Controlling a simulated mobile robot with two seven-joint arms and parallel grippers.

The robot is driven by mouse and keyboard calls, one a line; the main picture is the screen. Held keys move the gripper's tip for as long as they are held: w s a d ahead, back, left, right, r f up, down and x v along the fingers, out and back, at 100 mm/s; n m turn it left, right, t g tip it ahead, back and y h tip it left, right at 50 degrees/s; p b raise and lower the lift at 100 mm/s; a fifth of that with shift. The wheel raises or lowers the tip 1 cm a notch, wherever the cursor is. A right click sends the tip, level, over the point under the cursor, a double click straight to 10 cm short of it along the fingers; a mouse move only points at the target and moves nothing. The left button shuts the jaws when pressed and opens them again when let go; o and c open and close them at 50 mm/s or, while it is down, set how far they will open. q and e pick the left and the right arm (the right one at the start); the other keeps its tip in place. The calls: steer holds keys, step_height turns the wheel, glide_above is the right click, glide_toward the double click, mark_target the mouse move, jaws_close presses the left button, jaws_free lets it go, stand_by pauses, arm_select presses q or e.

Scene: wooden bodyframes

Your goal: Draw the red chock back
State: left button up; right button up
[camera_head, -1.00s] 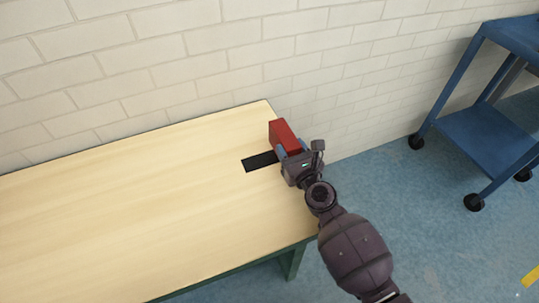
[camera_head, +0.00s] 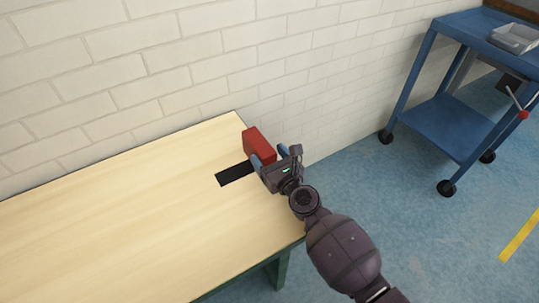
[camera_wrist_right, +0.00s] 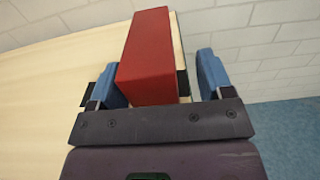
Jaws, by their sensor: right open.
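The red chock (camera_head: 258,144) is a block at the right end of the wooden table, close to the wall and at the far end of a black strip (camera_head: 235,173). My right gripper (camera_head: 270,158) is open at the chock, with its blue fingers on either side. In the right wrist view the chock (camera_wrist_right: 148,55) stands between the fingers of the gripper (camera_wrist_right: 162,80). It is close to the left finger, and a clear gap shows at the right finger. The chock's near lower part is hidden by the hand. My left gripper is not in view.
The wooden table top (camera_head: 110,220) is bare to the left. A white brick wall (camera_head: 180,70) runs behind it. A blue wheeled cart (camera_head: 445,125) with a grey tray (camera_head: 514,38) stands to the right, with open blue floor between.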

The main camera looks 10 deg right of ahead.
steer(key=v, duration=0.9)
steer(key=shift+w, duration=0.1)
steer(key=shift+s+d, duration=0.2)
steer(key=shift+s, duration=0.55)
